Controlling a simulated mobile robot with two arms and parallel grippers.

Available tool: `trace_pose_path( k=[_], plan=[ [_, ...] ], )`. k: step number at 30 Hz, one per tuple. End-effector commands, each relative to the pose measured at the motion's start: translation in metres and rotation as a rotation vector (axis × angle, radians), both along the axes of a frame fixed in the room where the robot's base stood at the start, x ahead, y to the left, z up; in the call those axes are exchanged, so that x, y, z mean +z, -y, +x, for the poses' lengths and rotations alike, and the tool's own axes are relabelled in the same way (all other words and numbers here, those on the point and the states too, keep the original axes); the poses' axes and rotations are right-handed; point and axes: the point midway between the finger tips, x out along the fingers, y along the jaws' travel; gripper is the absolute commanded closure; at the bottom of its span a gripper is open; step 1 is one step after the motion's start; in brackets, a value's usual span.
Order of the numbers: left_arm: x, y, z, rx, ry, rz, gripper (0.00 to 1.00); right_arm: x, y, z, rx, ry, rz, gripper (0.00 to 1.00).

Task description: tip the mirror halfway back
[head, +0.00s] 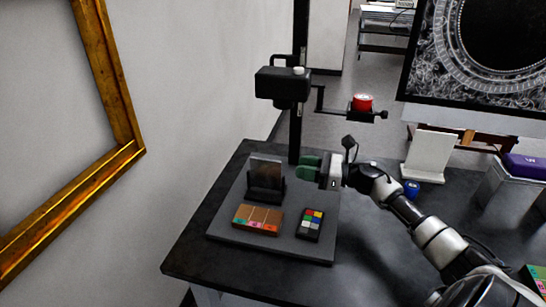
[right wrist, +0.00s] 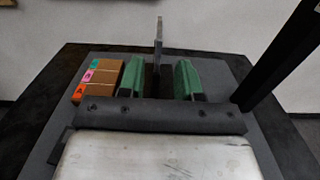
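A thin brownish, dull-reflecting panel (head: 266,170), which I take to be the mirror, stands near upright in a black holder (head: 265,193) on a grey board. In the right wrist view the panel (right wrist: 158,42) shows edge-on, as a thin upright strip. My right gripper (head: 308,168), with green fingers, is to the right of the panel in the head view. In the right wrist view the gripper (right wrist: 159,80) is open, with the strip lined up between its fingers and a gap on both sides. I cannot tell whether the fingertips reach it. My left gripper is out of view.
The grey board (head: 228,232) also bears a brown box (head: 257,220) with coloured labels and a colour chart (head: 310,225). A black post (head: 296,130) rises behind, carrying a camera (head: 283,84) and a red object (head: 362,103) on an arm. A gilt frame (head: 112,75) is at left.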

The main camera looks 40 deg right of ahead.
Motion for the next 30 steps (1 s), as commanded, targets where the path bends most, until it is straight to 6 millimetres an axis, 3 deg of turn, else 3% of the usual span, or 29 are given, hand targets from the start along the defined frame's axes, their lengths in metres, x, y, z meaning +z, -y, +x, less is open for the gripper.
trace_pose_path(
  k=[12, 26, 30],
  plan=[
    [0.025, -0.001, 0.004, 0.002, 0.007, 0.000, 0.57, 0.003, -0.048, 0.058, -0.001, 0.001, 0.003, 0.66],
    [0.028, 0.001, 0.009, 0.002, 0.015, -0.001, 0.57, 0.001, -0.058, 0.069, -0.001, -0.001, 0.001, 0.66],
    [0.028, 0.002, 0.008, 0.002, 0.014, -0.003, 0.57, 0.001, -0.058, 0.069, -0.001, -0.001, 0.001, 0.84]
  ],
)
